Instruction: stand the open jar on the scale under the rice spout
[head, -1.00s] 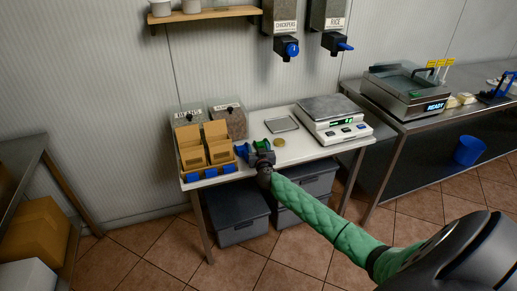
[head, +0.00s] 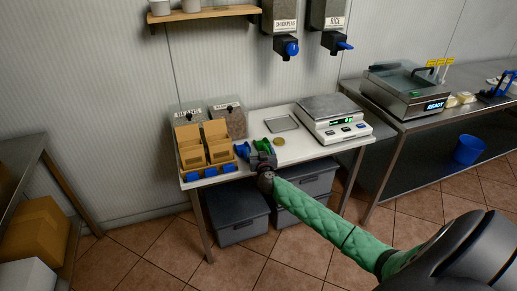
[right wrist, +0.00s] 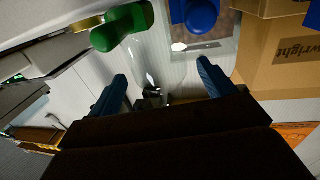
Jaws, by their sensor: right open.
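The white scale (head: 334,119) stands on the right part of the white table, with a lit display. The rice spout (head: 334,43), with a blue handle, hangs on the wall above it. My right gripper (head: 260,153) is at the table's front edge, beside a green item (head: 263,144) and a blue item (head: 242,150). In the right wrist view its fingers (right wrist: 162,75) are spread. A clear glassy shape (right wrist: 148,62) shows beyond and between them; I cannot tell if it is the open jar. No jar is clear in the head view. My left gripper is not in view.
Cardboard boxes (head: 219,142) and labelled bins stand at the table's left. A dark-rimmed pad (head: 282,124) and a small brass-coloured disc (head: 279,142) lie between gripper and scale. The chickpeas spout (head: 285,45) hangs left of the rice one. Grey crates (head: 237,212) sit below.

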